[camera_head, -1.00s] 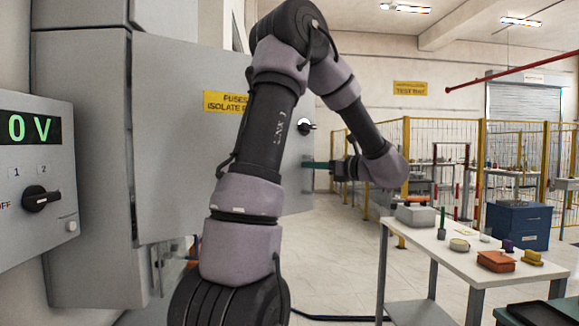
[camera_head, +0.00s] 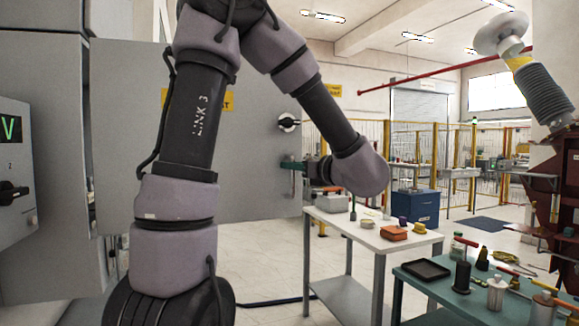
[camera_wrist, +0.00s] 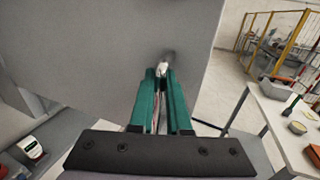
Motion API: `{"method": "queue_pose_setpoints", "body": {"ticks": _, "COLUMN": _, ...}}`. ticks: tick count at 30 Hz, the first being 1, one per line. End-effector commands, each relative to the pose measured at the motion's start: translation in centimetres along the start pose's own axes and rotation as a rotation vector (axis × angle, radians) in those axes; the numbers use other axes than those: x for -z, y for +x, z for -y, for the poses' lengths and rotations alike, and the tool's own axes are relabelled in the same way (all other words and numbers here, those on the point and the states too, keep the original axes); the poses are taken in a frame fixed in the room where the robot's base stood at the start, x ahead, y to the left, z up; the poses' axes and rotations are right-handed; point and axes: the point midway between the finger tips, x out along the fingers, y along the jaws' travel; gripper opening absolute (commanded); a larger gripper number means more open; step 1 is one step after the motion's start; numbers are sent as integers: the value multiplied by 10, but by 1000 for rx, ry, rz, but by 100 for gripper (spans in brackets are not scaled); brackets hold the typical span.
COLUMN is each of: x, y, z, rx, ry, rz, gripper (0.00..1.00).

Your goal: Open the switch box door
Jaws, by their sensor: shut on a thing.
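The switch box door (camera_head: 250,140) is a large grey panel, standing open away from the grey box (camera_head: 45,90) at the left. It carries a yellow sign, partly hidden by my arm, and a black round knob (camera_head: 289,123) near its free edge. Below the knob is an upright metal handle (camera_head: 293,182). My gripper (camera_head: 292,165), with green fingers, is shut on this handle. In the wrist view, the fingers (camera_wrist: 161,90) close around the handle (camera_wrist: 163,67) against the door's grey face.
A white table (camera_head: 345,228) with small items stands right of the door. A green-topped bench (camera_head: 415,290) with a tray and tools is nearer at the right. A meter panel (camera_head: 15,185) with a black switch is at the far left. Open floor lies below the door.

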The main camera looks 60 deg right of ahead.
Motion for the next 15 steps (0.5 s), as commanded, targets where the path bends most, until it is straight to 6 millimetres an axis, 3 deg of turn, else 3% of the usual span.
{"method": "queue_pose_setpoints", "body": {"ticks": 12, "x": 0, "y": -1, "z": -1, "rx": 0, "ry": -1, "rz": 0, "gripper": 0}}
{"method": "queue_pose_setpoints", "body": {"ticks": 13, "x": 0, "y": -1, "z": -1, "rx": 0, "ry": -1, "rz": 0, "gripper": 22}}
{"method": "queue_pose_setpoints", "body": {"ticks": 15, "x": 0, "y": -1, "z": -1, "rx": 0, "ry": 0, "rz": 0, "gripper": 45}}
